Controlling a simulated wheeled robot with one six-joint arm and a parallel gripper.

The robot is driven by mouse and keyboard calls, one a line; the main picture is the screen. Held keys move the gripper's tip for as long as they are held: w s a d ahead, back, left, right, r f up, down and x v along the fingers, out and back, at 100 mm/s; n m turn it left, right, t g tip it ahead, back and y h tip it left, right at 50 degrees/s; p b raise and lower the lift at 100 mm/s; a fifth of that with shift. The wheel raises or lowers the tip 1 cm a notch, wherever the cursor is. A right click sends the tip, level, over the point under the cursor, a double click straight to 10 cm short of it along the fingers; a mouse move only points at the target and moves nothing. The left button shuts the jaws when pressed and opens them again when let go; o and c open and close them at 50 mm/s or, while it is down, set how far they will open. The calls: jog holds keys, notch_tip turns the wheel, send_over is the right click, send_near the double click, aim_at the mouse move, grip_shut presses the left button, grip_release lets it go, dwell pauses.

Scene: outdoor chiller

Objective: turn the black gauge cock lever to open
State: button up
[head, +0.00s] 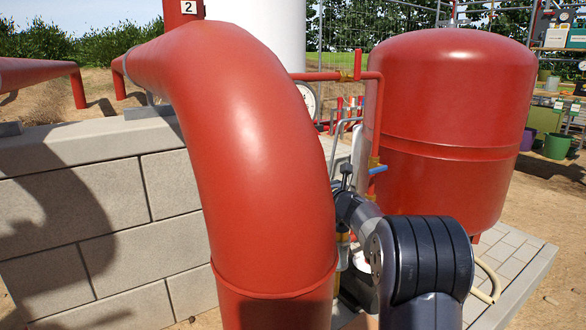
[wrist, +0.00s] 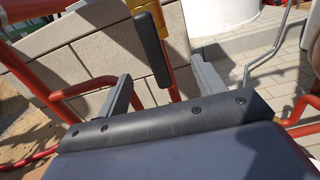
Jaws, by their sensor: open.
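The black gauge cock lever (wrist: 152,48) shows in the wrist view, hanging tilted from a yellow brass-coloured body (wrist: 176,16) at the top. My gripper (wrist: 161,74) is open, with one grey finger to the left and one to the right of the lever in the picture. The lever's lower end shows in the gap between the fingers. I see no contact, and I cannot tell how deep between them it lies. In the head view my arm reaches behind the large red pipe bend, which hides the lever and most of my gripper.
The thick red pipe bend (head: 240,130) stands close left of my arm. A red tank (head: 450,110) stands to the right. A blue handle (head: 378,170) and a white dial gauge (head: 308,98) are near thin pipes. A thin red pipe (wrist: 160,62) runs behind the lever.

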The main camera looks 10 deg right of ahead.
jog(key=shift+v, duration=2.95)
jog(key=p+v, duration=0.2)
jog(key=v, duration=0.9)
jog(key=shift+w+a, duration=0.1)
jog(key=shift+w, duration=0.1)
jog(key=b+x, duration=0.2)
jog(key=x, duration=1.1)
